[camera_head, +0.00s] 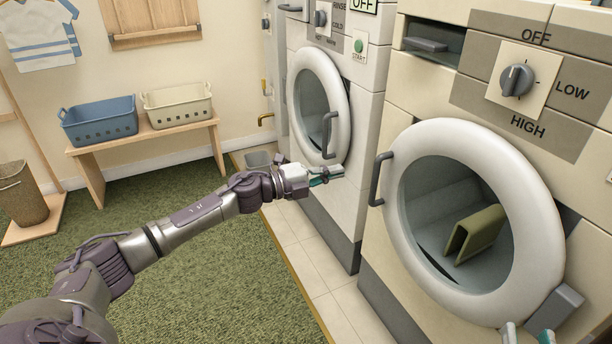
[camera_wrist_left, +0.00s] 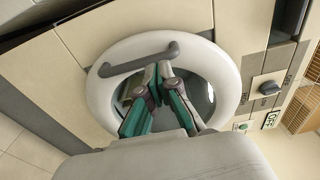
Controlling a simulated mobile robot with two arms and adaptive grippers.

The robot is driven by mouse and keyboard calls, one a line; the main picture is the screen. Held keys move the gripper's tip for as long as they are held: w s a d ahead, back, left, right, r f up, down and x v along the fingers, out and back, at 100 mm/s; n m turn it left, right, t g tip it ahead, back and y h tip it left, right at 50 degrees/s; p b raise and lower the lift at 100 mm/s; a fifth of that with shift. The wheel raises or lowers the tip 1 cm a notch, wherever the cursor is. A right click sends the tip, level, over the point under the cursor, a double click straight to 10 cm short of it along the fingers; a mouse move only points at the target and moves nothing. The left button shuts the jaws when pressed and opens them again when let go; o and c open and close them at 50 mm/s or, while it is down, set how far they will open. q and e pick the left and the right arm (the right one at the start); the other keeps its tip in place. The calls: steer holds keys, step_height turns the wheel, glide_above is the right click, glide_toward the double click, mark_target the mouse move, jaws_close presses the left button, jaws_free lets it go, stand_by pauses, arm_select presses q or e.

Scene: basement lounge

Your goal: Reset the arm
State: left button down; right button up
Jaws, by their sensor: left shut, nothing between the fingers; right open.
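My left arm reaches in from the left in the head view. Its gripper (camera_head: 328,174) is shut and empty, in front of the far washing machine (camera_head: 345,190), below that machine's round door (camera_head: 318,105). The left wrist view shows the same gripper's green and grey fingers (camera_wrist_left: 158,72) close together at the tips, in front of a round white door with a grey handle (camera_wrist_left: 138,60). My right gripper (camera_head: 528,334) shows only as fingertips at the bottom right edge of the head view; they stand apart, with nothing visible between them.
The near machine's round door (camera_head: 390,190) is closed, with a folded green cloth (camera_head: 474,234) behind its glass. Its dial (camera_head: 516,80) is above. A bench (camera_head: 150,134) holds a blue basket (camera_head: 98,122) and a cream basket (camera_head: 178,104). Green carpet (camera_head: 190,270) is clear.

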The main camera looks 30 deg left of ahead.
arm_select(q)
steer(key=v, duration=0.6)
steer(key=shift+w+a, duration=0.2)
arm_select(e)
steer(key=shift+d+f+g+h, duration=0.1)
steer(key=shift+f+g+h, duration=0.3)
steer(key=shift+f, duration=0.45)
